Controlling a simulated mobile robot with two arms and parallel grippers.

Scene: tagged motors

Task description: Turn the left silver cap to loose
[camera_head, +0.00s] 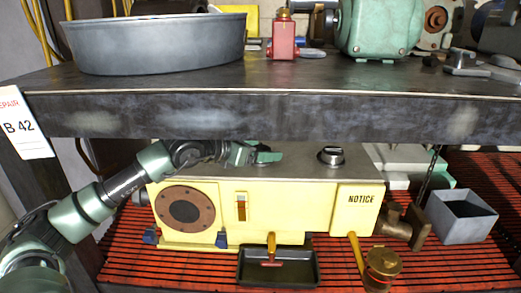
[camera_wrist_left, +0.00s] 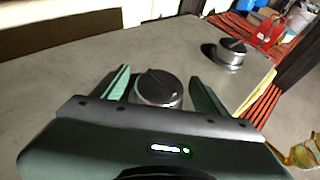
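The left silver cap (camera_wrist_left: 158,88) is a round knob with a dark ridge across its top. It stands on the grey top of the yellow housing (camera_head: 285,205). In the left wrist view it is between the two green fingers of my left gripper (camera_head: 262,154), with gaps showing on both sides. The gripper is open. In the head view the left cap is hidden by the gripper. A second silver cap (camera_head: 331,156) stands to the right on the same top, clear of the gripper; it also shows in the left wrist view (camera_wrist_left: 231,52). My right gripper is not in view.
A dark shelf edge (camera_head: 300,115) runs across above the yellow housing. A large grey pan (camera_head: 160,45) stands on that shelf. A black tray (camera_head: 278,280) lies in front of the housing, and a grey bin (camera_head: 462,222) stands to the right on red slats.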

